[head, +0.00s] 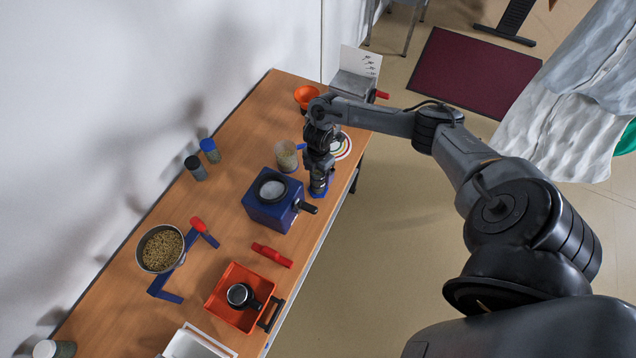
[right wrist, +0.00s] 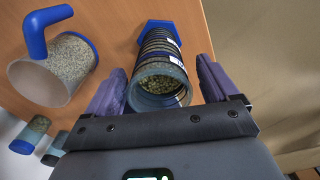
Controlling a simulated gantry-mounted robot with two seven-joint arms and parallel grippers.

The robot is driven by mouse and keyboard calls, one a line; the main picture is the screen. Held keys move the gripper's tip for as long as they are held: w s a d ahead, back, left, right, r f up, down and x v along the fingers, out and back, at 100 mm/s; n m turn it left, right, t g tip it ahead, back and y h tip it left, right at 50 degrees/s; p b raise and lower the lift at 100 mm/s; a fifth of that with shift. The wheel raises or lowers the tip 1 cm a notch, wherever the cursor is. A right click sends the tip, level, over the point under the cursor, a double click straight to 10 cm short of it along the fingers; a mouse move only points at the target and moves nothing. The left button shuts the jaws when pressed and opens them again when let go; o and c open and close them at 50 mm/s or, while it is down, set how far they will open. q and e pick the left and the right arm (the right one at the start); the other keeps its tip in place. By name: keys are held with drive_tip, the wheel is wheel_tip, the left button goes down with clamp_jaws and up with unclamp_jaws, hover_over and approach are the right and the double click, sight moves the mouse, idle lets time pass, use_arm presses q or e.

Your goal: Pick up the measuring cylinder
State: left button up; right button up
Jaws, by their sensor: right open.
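The measuring cylinder (right wrist: 162,68) is clear, with dark bands, a blue six-sided foot and greenish grains inside. In the right wrist view I look into its open mouth, and its foot is farther away on the wooden table. My right gripper (right wrist: 160,88) is open, with one finger on each side of the cylinder and gaps showing beside it. In the head view the right gripper (head: 319,160) points down over the cylinder (head: 319,188), hiding its upper part; its blue foot shows near the table's right edge. My left gripper is not in view.
A clear jug (head: 286,157) with a blue handle stands close left of the cylinder. A blue box-like device (head: 260,212) with a black handle is just nearer. An orange bowl (head: 306,93) and a ringed disc (head: 344,146) lie beyond. A red tray (head: 222,306) is nearer.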

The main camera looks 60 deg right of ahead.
drive_tip(key=shift+f, duration=0.55)
clamp_jaws()
